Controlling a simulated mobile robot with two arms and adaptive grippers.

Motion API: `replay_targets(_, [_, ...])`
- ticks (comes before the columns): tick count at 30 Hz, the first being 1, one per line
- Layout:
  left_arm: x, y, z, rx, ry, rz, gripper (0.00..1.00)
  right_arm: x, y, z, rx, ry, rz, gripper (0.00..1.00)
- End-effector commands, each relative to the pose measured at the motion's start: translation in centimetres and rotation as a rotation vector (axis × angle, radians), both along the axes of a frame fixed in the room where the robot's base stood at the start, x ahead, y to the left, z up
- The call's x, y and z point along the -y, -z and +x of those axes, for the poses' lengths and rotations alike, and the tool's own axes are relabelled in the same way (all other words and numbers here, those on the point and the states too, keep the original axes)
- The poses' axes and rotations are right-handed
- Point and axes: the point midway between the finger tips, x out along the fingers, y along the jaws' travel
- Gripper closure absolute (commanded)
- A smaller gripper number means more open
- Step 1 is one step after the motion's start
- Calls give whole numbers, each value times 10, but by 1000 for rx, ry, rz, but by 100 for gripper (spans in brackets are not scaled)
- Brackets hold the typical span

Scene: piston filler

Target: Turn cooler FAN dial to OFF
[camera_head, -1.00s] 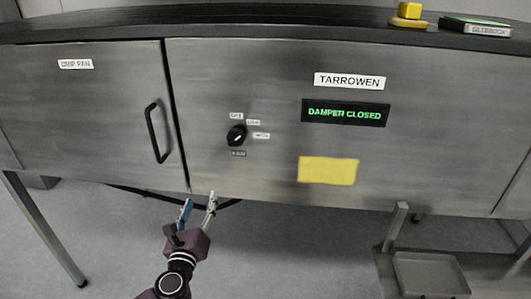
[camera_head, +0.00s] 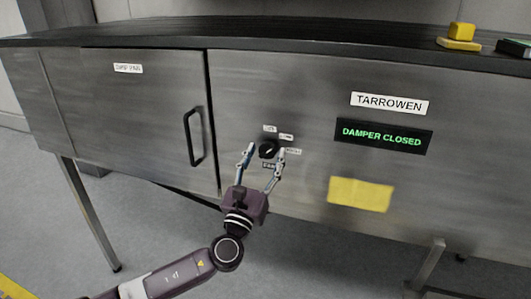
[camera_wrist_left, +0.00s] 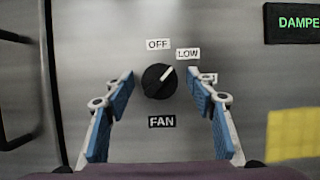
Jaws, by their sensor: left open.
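The FAN dial (camera_head: 268,149) is a round black knob on the grey metal front panel. In the left wrist view the dial (camera_wrist_left: 159,81) has a white pointer line aimed up and right, toward the LOW label (camera_wrist_left: 188,54). The OFF label (camera_wrist_left: 158,44) is straight above the dial, and the black FAN label (camera_wrist_left: 162,122) is below it. My left gripper (camera_head: 265,151) is open, with its fingertips on either side of the dial. In the left wrist view the blue-padded fingers (camera_wrist_left: 160,82) stand apart from the knob, with gaps on both sides. A third label is partly hidden behind the right finger.
A black door handle (camera_head: 193,137) is left of the dial. Right of it are a DAMPER CLOSED display (camera_head: 383,136), a TARROWEN label (camera_head: 389,103) and a blank yellow note (camera_head: 360,194). Yellow blocks (camera_head: 459,37) sit on the counter top.

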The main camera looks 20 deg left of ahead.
Motion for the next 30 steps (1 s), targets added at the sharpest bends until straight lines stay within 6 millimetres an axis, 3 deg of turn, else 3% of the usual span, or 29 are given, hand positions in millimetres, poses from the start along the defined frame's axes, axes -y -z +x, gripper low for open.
replay_targets(8, [0,0,2,-2,0,-1,49,6,0,1,1,4,-7,60])
replay_targets(20, [0,0,2,-2,0,-1,91,5,-1,3,3,3,-6,60])
replay_targets(30, [1,2,2,-3,2,-59,91,2,5,3,4,1,-2,60])
